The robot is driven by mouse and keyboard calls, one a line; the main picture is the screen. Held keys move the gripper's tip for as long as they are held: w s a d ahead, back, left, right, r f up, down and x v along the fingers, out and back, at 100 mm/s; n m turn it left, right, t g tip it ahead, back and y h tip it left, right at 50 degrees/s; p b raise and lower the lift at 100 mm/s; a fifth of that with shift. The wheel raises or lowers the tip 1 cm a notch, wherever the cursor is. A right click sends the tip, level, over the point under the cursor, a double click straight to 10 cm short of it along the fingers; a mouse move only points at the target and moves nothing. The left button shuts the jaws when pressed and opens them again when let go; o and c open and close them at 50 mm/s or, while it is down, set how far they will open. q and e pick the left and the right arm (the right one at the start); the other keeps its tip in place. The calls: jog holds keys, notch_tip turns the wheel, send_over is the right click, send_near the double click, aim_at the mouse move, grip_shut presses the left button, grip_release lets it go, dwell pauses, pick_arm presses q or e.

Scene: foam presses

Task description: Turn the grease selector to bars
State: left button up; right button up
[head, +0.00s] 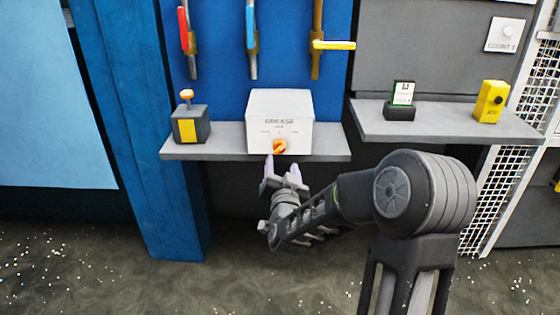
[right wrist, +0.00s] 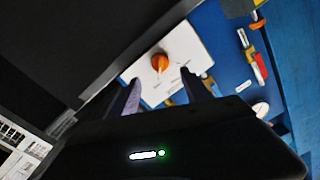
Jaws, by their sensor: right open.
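The grease selector is a white box (head: 281,110) marked GREASE, standing on a grey shelf under the pipes. Its orange knob (head: 279,147) sits low on the front face. In the right wrist view the knob (right wrist: 160,62) shows on the white face (right wrist: 180,50), ahead of the fingers. My right gripper (head: 282,168) is open and empty, just below and in front of the knob, apart from it. Its two fingers also show in the right wrist view (right wrist: 168,92). The small position labels around the knob are too small to read. My left gripper is not in view.
A grey box with a yellow panel and orange button (head: 190,122) stands left on the shelf (head: 225,150). Red, blue and yellow valve handles hang above. A right shelf (head: 450,122) holds a card stand (head: 401,100) and a yellow device (head: 491,101). The floor is open.

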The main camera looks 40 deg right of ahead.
aim_at(280, 151)
jog(key=shift+x, duration=3.9)
jog(key=shift+c, duration=0.2)
jog(key=shift+a, duration=0.1)
grip_shut()
